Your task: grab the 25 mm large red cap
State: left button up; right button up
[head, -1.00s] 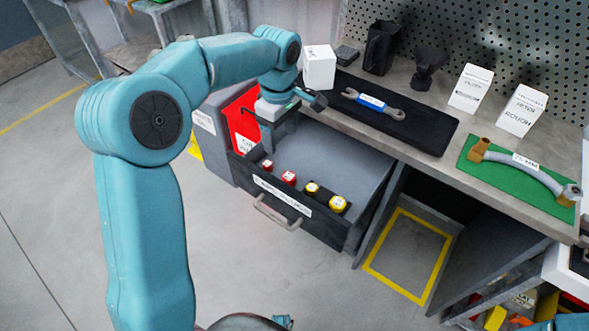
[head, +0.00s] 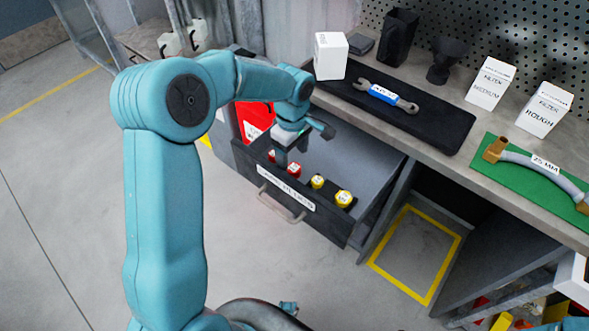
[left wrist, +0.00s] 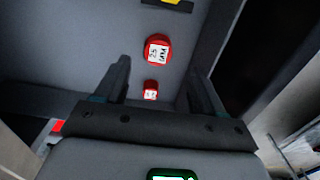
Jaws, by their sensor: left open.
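The large red cap (head: 294,170) stands in the open drawer, second from the left in a row of caps. In the left wrist view the large red cap (left wrist: 157,50) shows a white label that seems to read 25 MM. A smaller red cap (head: 272,156) is beside it and also shows in the left wrist view (left wrist: 150,90). My left gripper (head: 290,150) is open and empty, above the red caps. In the left wrist view its fingers (left wrist: 158,70) point toward the caps, apart from the large one. My right gripper is not in view.
The bench above holds a wrench (head: 387,95), white boxes (head: 490,82) and a hose (head: 535,168). The drawer's rear floor is bare.

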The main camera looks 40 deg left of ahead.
aim_at(294, 168)
pick_arm(q)
notch_tip(294, 168, down, 5)
jog(key=shift+w+d+r, duration=0.1)
jog(key=shift+w+d, duration=0.05)
jog(key=c, duration=1.1)
jog(key=shift+r, duration=0.1)
